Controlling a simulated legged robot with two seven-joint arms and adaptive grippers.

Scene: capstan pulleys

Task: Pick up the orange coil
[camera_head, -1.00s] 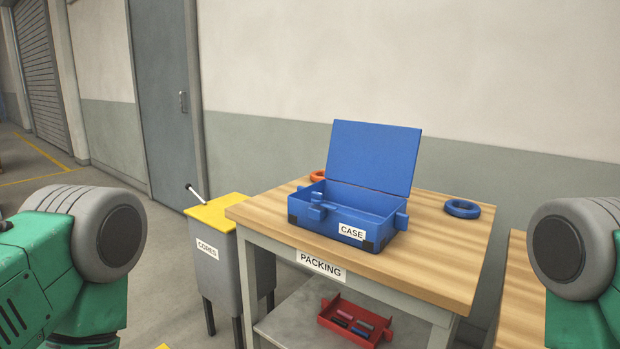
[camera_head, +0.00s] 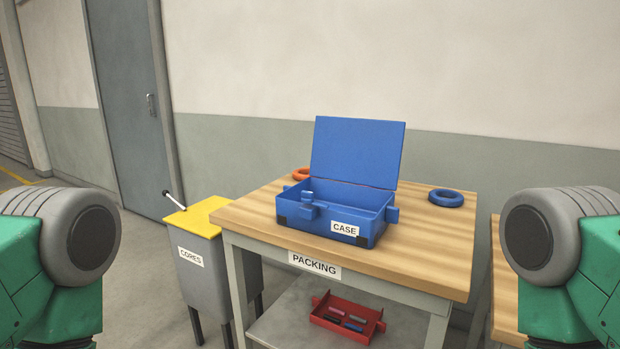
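The orange coil (camera_head: 300,173) lies on the packing table (camera_head: 430,256) at its back left, behind the blue case. The case hides part of it. The blue case (camera_head: 325,229) stands open on the table with its lid (camera_head: 357,152) raised at the back. Both my arms show only at the left and right picture edges, well short of the table. Neither of my grippers is in view.
A blue coil (camera_head: 446,198) lies at the table's back right. A grey cores bin (camera_head: 196,275) with a yellow lid stands left of the table. A red tray (camera_head: 345,318) sits on the lower shelf. Another wooden table (camera_head: 505,290) is at right.

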